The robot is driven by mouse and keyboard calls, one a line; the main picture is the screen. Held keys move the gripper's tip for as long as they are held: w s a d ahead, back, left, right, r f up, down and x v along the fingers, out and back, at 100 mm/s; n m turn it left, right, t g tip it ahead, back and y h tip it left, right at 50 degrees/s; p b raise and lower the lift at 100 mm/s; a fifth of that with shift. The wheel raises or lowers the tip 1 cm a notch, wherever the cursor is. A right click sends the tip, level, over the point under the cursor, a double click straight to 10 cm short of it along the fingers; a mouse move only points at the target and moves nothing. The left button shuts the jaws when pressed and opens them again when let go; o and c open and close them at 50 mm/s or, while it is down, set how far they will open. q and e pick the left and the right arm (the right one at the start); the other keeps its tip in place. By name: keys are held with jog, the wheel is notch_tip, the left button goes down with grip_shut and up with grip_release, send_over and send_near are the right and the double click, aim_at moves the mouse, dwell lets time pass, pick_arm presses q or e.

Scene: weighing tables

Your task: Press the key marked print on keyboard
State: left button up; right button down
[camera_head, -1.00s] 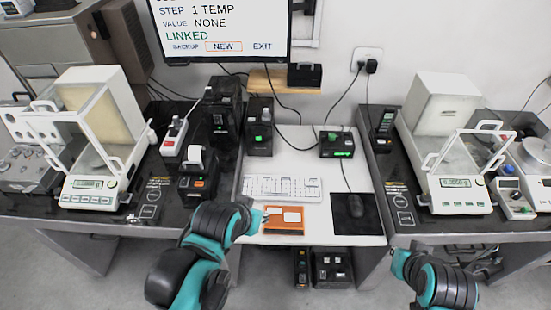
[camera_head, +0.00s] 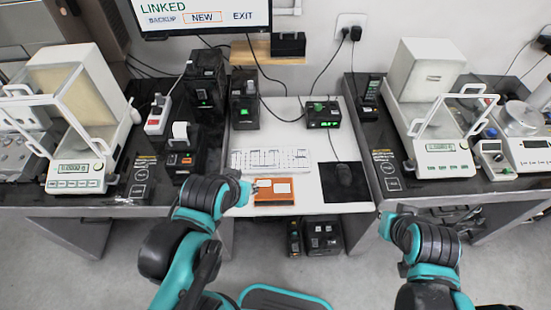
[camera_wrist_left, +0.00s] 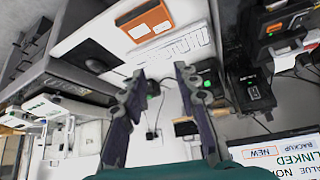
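The white keyboard (camera_head: 270,160) lies on the white middle desk, behind an orange-and-white pad (camera_head: 274,191). It also shows in the left wrist view (camera_wrist_left: 182,47); the marking on its keys is too small to read. My left gripper (camera_head: 247,193) is near the pad's left end, in front of the keyboard. In the left wrist view its two fingers (camera_wrist_left: 160,72) are spread apart with nothing between them. My right gripper (camera_head: 385,225) is in front of the right table's edge, away from the keyboard; its fingers are too small to read.
A monitor (camera_head: 202,19) reads LINKED, BACKUP, NEW, EXIT. A black mouse mat (camera_head: 332,193) with a mouse (camera_head: 343,174) lies right of the keyboard. A label printer (camera_head: 180,160) and black boxes stand left and behind. Balances (camera_head: 76,175) (camera_head: 441,147) stand on both side tables.

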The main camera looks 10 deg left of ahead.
pick_arm(q)
grip_shut()
dwell(1.0)
